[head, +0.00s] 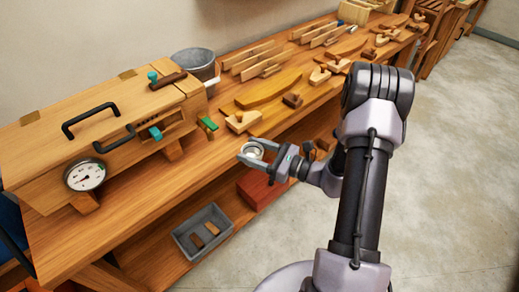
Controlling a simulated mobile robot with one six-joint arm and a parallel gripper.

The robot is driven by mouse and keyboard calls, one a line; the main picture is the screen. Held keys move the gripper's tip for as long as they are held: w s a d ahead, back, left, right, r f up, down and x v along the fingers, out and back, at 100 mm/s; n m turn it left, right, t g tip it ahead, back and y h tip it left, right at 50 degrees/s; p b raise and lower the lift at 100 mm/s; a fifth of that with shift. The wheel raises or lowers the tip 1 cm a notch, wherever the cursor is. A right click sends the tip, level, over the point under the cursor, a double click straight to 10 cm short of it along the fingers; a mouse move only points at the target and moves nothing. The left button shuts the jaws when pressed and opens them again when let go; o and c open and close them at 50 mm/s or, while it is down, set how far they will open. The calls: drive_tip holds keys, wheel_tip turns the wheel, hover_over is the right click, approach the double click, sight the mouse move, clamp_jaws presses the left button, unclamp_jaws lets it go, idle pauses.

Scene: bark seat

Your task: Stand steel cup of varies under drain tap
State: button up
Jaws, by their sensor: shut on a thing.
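My gripper (262,156) is shut on a small round steel cup (253,149), held out in front of the workbench's front edge. The cup looks roughly upright, and its open top shows; the fingers hide part of its sides. A long wooden box (110,135) with black handles and a round dial gauge (85,176) stands on the bench to the left. A teal knob (155,132) sits on the box's front and a green-topped piece (207,123) is by its right end. I cannot tell for sure which is the drain tap. The cup is apart from both.
The wooden workbench (150,200) carries a grey bucket (197,65) behind the box and several wooden planes, boards and clamps to the right. A grey tray (203,231) and a red box (264,187) sit on the lower shelf. The floor (450,150) at right is clear.

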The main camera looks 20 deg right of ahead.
drive_tip(key=f+x, duration=0.1)
drive_tip(key=x, duration=0.3)
drive_tip(key=f+b+x, duration=0.1)
drive_tip(key=x, duration=0.4)
drive_tip(key=f+x, duration=0.1)
drive_tip(key=x, duration=0.4)
drive_tip(key=shift+s+a, duration=0.25)
drive_tip(key=shift+a, duration=0.1)
drive_tip(key=shift+f+b, duration=0.25)
drive_tip(key=shift+b, duration=0.2)
drive_tip(key=o, duration=1.5)
drive_tip(key=shift+c, duration=0.2)
